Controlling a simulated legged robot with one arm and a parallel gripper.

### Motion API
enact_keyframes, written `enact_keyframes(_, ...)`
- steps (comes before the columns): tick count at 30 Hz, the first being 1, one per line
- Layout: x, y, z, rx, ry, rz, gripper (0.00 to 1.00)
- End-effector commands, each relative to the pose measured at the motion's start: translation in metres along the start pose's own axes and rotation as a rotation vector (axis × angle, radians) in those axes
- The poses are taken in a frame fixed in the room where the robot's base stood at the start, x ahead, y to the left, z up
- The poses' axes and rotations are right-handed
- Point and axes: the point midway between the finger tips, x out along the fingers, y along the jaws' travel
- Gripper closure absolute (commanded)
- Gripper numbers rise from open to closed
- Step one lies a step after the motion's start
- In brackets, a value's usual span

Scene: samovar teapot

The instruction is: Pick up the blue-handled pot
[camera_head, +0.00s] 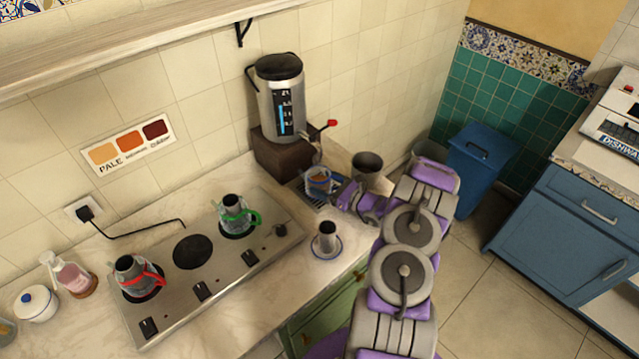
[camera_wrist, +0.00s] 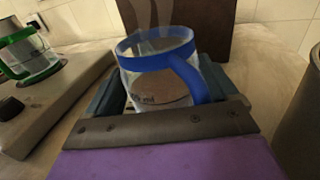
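The blue-handled pot (camera_wrist: 150,88) is a clear vessel with a blue rim and a blue handle (camera_wrist: 188,78) turned to the right and towards me. In the head view the pot (camera_head: 318,179) stands by the dispenser's foot. My gripper (camera_head: 338,190) reaches in from the right, close to the pot. In the wrist view my gripper (camera_wrist: 168,82) looks open, with a dark finger on each side of the pot. I see no clear contact. The pot's lower part is hidden behind the gripper's brown front plate.
A metal dispenser (camera_head: 282,100) stands on a brown block (camera_head: 280,155) behind the pot. A metal cup (camera_head: 368,172) is close on the right. A small cup on a saucer (camera_head: 327,238) is in front. The stove holds a green-handled pot (camera_head: 234,213) and a red-handled pot (camera_head: 136,274).

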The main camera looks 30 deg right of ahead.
Motion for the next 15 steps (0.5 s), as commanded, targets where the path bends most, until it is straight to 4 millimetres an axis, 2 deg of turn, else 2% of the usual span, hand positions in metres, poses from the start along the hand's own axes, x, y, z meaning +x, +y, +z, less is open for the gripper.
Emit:
enact_keyframes(1, -0.0007, -0.0011, -0.0006, 0.0, 0.0, -0.001, 0.22)
enact_keyframes(12, -0.0007, -0.0019, -0.0018, 0.001, 0.002, -0.002, 0.56)
enact_keyframes(15, -0.0005, -0.0014, -0.0021, 0.002, 0.003, -0.002, 0.56)
